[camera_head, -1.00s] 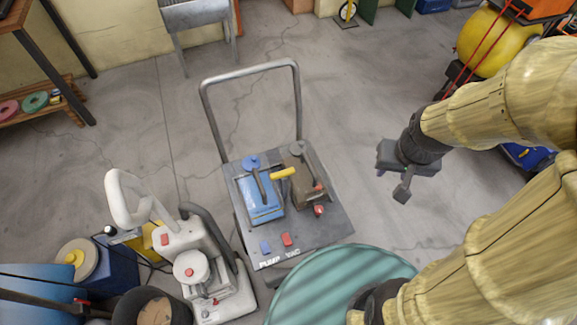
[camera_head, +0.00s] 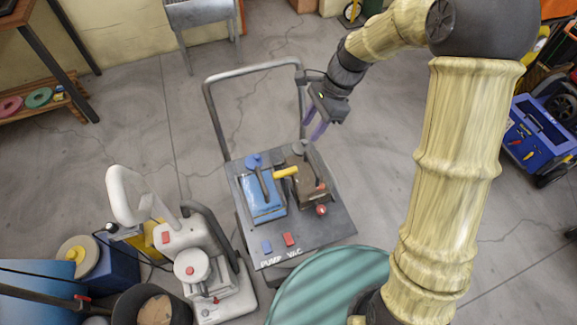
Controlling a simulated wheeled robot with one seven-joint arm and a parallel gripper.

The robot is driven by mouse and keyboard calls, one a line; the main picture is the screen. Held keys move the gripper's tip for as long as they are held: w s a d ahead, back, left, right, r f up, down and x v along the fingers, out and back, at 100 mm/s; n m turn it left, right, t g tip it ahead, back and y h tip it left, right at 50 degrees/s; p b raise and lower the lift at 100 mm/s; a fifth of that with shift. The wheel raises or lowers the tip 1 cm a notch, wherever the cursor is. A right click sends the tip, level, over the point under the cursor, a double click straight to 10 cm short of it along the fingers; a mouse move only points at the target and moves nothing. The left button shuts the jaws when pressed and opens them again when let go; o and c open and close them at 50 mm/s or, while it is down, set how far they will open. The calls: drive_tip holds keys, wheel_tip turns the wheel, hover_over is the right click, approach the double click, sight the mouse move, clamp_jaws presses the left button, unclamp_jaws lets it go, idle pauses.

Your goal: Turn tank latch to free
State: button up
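A grey cart (camera_head: 338,226) with a tall push handle and the words PUMP and VAC stands at the centre. On it are a blue unit (camera_head: 268,209) with a blue-topped lever (camera_head: 255,162) and a brown unit (camera_head: 318,192) with a dark round-topped lever (camera_head: 299,148). A yellow handle (camera_head: 286,172) lies between them. I cannot tell which part is the tank latch. My gripper (camera_head: 316,132) points down above the cart's back right, by the push handle's right post and apart from the levers. Its fingers look purple; their opening is unclear and nothing shows held.
A white machine (camera_head: 205,280) with a looped handle stands close left of the cart. A round teal top (camera_head: 318,290) lies in front of it. A blue tool cart (camera_head: 535,140) is at the far right. Open floor lies behind the cart and to its right.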

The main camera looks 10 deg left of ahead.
sight(286, 171)
drive_tip(key=p+x, duration=0.1)
drive_tip(key=x, duration=1.6)
drive_tip(key=shift+d+f, duration=0.15)
drive_tip(key=shift+f, duration=0.1)
clamp_jaws()
